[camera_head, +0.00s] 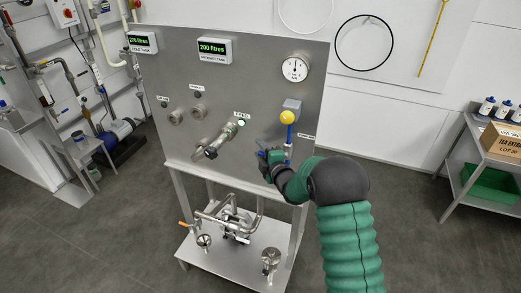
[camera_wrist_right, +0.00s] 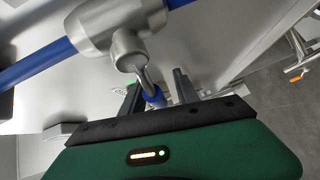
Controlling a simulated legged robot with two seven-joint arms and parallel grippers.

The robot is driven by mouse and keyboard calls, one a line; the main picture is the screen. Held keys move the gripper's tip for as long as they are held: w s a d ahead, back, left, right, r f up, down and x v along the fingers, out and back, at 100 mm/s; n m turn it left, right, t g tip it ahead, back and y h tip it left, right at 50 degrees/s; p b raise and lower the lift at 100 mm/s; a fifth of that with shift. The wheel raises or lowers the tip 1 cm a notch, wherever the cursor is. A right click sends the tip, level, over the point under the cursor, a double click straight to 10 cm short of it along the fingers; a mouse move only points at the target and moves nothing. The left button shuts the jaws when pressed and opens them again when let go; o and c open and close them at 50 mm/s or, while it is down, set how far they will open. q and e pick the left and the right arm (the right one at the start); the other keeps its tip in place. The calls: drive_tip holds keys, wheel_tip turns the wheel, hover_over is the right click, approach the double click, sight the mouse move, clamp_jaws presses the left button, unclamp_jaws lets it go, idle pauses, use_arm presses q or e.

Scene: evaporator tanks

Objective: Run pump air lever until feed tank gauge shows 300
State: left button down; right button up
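The feed tank gauge (camera_head: 142,42) at the panel's upper left has green digits that seem to read 270 litres. The pump air valve is a grey fitting on a blue pipe (camera_head: 289,133), below a yellow ball (camera_head: 287,117); the grey fitting (camera_wrist_right: 112,32) fills the upper left of the right wrist view. Its lever (camera_wrist_right: 153,95) has a blue tip. My right gripper (camera_head: 268,158) is at the valve on the panel's right side. In the wrist view its two dark fingers stand apart on either side of the lever tip, with gaps showing. My left gripper is not in view.
The steel panel (camera_head: 215,80) also holds a product tank gauge (camera_head: 214,50) reading 200 litres, a round dial (camera_head: 295,68), and a feed valve handle (camera_head: 212,150) beside a green light. A lower shelf (camera_head: 225,255) carries pipework. A side bench (camera_head: 490,135) stands at right.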

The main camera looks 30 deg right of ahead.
clamp_jaws()
drive_tip(key=shift+f, duration=0.1)
idle(1.2)
